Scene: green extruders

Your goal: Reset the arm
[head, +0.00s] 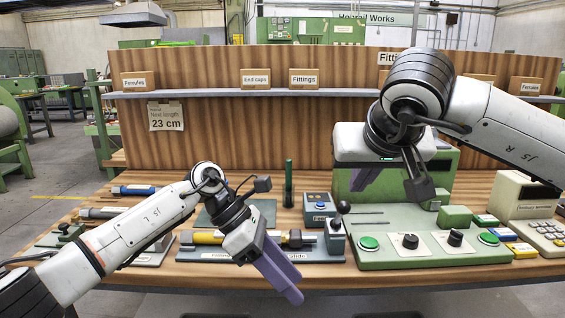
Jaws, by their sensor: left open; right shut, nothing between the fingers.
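My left arm comes in from the left, and its gripper (287,285) with purple fingers points down and to the right at the table's front edge. It is open with nothing seen in it, and it overlaps the tray with the yellow tube in the picture. My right arm comes in from the right and bends down in front of the green machine (439,163). Its gripper (361,184) is shut and empty, its purple fingers partly hidden behind the wrist.
A shelf (230,93) with labelled boxes runs behind.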

